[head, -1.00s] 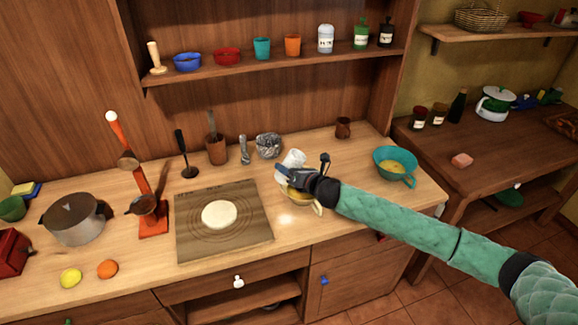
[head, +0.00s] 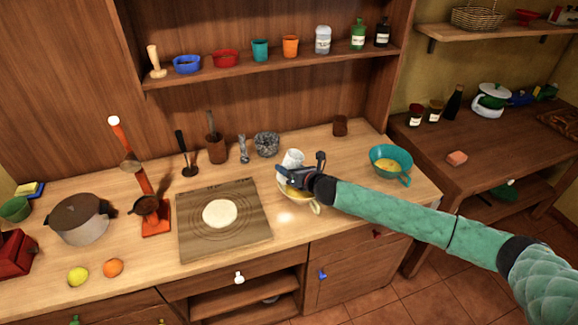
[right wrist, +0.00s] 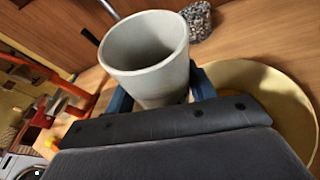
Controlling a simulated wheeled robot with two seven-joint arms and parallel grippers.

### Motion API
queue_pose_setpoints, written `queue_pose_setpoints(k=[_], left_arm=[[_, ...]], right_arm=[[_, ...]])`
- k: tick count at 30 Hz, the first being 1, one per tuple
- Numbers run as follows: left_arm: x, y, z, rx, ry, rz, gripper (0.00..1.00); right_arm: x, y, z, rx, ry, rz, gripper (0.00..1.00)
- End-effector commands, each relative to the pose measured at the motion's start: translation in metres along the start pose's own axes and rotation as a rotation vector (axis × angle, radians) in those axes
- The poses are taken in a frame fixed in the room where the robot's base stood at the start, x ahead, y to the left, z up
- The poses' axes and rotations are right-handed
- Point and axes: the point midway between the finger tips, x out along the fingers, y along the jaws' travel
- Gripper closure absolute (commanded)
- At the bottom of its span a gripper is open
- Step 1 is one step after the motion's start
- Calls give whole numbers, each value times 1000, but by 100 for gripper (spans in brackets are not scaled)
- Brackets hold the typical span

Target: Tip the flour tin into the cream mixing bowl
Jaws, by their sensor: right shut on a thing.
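My right gripper (head: 287,172) is shut on the flour tin (head: 292,158), a plain whitish cup. In the right wrist view the tin (right wrist: 146,55) sits between the blue fingers, its mouth open toward the camera. I see only bare grey wall inside it; its bottom is hidden. The cream mixing bowl (head: 313,207) stands on the counter just below my gripper, which hides much of it. The tin is held above the bowl's back left side and looks nearly upright. In the right wrist view the bowl (right wrist: 285,85) is at the right. My left gripper is not in view.
A teal bowl (head: 390,164) stands to the right and a brown cup (head: 340,125) behind. A grey textured pot (head: 267,144) is behind left. A board (head: 251,237) with dough (head: 220,213) lies left. The counter's front edge is close to the bowl.

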Motion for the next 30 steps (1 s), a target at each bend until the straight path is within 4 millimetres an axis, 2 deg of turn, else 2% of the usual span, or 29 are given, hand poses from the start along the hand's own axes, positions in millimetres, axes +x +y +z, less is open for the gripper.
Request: queue_pose_setpoints(k=[1, 4, 10, 12, 18, 30], left_arm=[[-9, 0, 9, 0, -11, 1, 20], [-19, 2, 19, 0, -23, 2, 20], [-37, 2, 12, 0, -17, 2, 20], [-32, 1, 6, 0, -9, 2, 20], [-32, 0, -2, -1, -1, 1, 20], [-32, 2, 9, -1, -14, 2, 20]], right_arm=[[-1, 2, 7, -14, 5, -5, 77], [-2, 1, 7, -43, 17, -17, 77], [-3, -2, 6, -97, 43, -39, 77], [-2, -5, 3, -126, 53, -49, 77], [-3, -7, 2, -172, 77, -70, 77], [-4, -8, 2, -185, 83, -76, 77]])
